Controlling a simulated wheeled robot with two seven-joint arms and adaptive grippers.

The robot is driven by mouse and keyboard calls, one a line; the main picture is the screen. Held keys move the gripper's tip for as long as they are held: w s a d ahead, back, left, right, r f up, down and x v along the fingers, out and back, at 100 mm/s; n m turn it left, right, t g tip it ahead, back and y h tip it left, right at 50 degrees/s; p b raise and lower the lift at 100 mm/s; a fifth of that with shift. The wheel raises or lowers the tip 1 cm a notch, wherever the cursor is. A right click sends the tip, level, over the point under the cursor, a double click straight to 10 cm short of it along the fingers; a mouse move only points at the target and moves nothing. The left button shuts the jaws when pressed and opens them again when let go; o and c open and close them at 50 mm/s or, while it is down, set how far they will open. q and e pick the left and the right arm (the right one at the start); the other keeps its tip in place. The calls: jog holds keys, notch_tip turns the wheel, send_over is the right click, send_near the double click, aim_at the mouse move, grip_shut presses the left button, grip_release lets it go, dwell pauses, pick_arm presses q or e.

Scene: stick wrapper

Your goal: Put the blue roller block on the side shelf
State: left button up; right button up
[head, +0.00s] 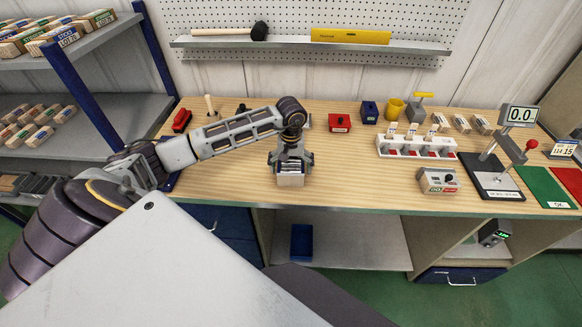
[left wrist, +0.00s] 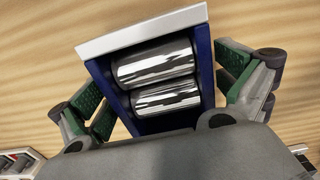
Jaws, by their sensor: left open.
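The blue roller block (left wrist: 206,75) has blue side walls, two shiny metal rollers and a pale end plate. In the head view the roller block (head: 290,181) stands near the front edge of the wooden bench, mostly hidden under my left gripper (head: 291,164). In the left wrist view my left gripper (left wrist: 162,80) is open, with green-padded fingers on both sides of the block. Narrow gaps seem to show beside its walls. A shelf rack (head: 110,110) with blue posts stands at the left side. My right gripper is not in view.
The rack holds wooden blocks (head: 40,125) on its levels. A red block (head: 339,122), a small blue block (head: 369,112), a white holder (head: 414,148) and a scale (head: 494,182) are on the bench at right. Under the bench is an open shelf (head: 355,240) with a blue bin (head: 301,243).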

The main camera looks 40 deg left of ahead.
pick_arm(q)
jog(key=shift+r, duration=0.1)
jog(key=shift+r, duration=0.6)
notch_tip(320, 180, up, 11)
jog(key=b, duration=0.2)
dwell(0.4)
dwell(0.5)
